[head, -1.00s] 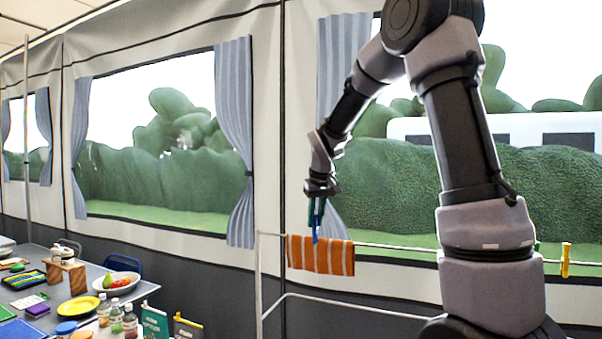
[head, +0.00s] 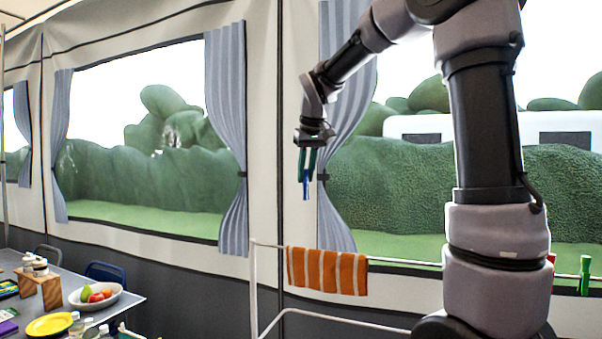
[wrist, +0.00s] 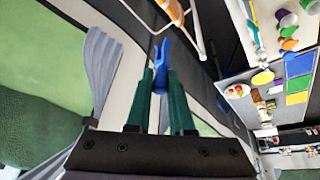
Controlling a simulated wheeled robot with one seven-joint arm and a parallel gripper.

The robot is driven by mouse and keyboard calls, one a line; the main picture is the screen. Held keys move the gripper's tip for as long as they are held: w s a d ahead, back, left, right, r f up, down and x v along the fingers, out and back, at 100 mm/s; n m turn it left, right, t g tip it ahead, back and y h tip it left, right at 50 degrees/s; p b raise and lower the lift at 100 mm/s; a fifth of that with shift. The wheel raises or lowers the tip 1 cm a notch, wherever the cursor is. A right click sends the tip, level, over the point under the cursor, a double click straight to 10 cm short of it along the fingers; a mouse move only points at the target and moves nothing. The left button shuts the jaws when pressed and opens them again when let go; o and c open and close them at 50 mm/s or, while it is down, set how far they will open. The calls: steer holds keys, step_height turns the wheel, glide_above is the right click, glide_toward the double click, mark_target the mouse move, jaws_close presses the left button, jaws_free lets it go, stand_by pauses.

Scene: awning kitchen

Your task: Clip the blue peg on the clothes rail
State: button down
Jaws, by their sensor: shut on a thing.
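My gripper (head: 307,172) is shut on the blue peg (head: 306,188), which hangs below its green fingers. In the wrist view the blue peg (wrist: 161,68) sits between the green fingertips of my gripper (wrist: 160,85), with its forked end pointing away. The clothes rail (head: 390,261) is a thin white bar below and apart from the peg. An orange striped cloth (head: 327,271) hangs over the rail near its left end, almost under the peg. The cloth also shows at the top of the wrist view (wrist: 175,10).
A green peg (head: 585,275) is on the rail at the far right. A table (head: 120,300) at the lower left bears a fruit bowl (head: 72,303), a yellow plate (head: 49,325) and a wooden block (head: 38,290). A grey curtain (head: 345,190) hangs behind my gripper.

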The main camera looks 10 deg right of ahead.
steer(key=shift+w+f, duration=0.15)
steer(key=shift+w, duration=0.25)
steer(key=shift+f, duration=6.45)
steer(key=shift+f, duration=2.15)
steer(key=c, duration=0.7)
jaws_free()
steer(key=shift+o, duration=0.2)
steer(key=o, duration=0.4)
